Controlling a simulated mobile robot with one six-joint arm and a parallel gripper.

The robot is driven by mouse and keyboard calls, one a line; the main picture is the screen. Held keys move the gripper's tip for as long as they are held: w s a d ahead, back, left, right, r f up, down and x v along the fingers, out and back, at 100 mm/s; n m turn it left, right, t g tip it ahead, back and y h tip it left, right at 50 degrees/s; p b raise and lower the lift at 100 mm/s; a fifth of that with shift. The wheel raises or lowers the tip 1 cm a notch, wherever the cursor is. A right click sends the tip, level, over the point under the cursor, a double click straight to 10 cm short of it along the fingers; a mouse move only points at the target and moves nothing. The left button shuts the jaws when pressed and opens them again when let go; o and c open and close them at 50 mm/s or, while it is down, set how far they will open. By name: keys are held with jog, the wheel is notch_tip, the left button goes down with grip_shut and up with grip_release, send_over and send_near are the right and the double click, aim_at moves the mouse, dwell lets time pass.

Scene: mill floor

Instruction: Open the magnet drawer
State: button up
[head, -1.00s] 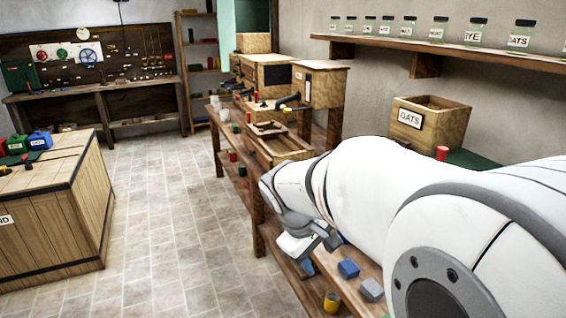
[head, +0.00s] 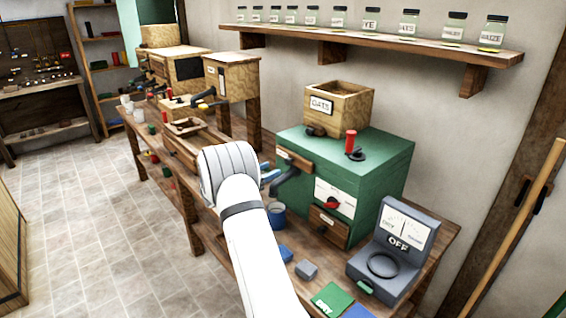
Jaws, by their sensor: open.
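A green machine cabinet (head: 360,160) stands on the bench at the right of centre. Low on its front is a small wooden drawer (head: 329,222) with a dark pull, which looks shut. Above it is a white panel (head: 334,194) with a red knob. No readable label tells which of these is the magnet drawer. My white arm reaches up from the bottom of the view to the left of the cabinet, apart from the drawer in the picture. My gripper is hidden behind the arm's end.
A wooden OATS box (head: 339,104) and a red-handled lever (head: 351,144) stand on the cabinet. The floor at left is clear.

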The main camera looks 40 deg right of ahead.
aim_at(286, 162)
jog(key=d, duration=0.2)
jog(key=d+p, duration=0.1)
jog(key=d, duration=0.2)
jog(key=d+p, duration=0.1)
jog(key=d, duration=0.1)
jog(key=shift+w+d, duration=0.35)
grip_shut()
dwell(0.3)
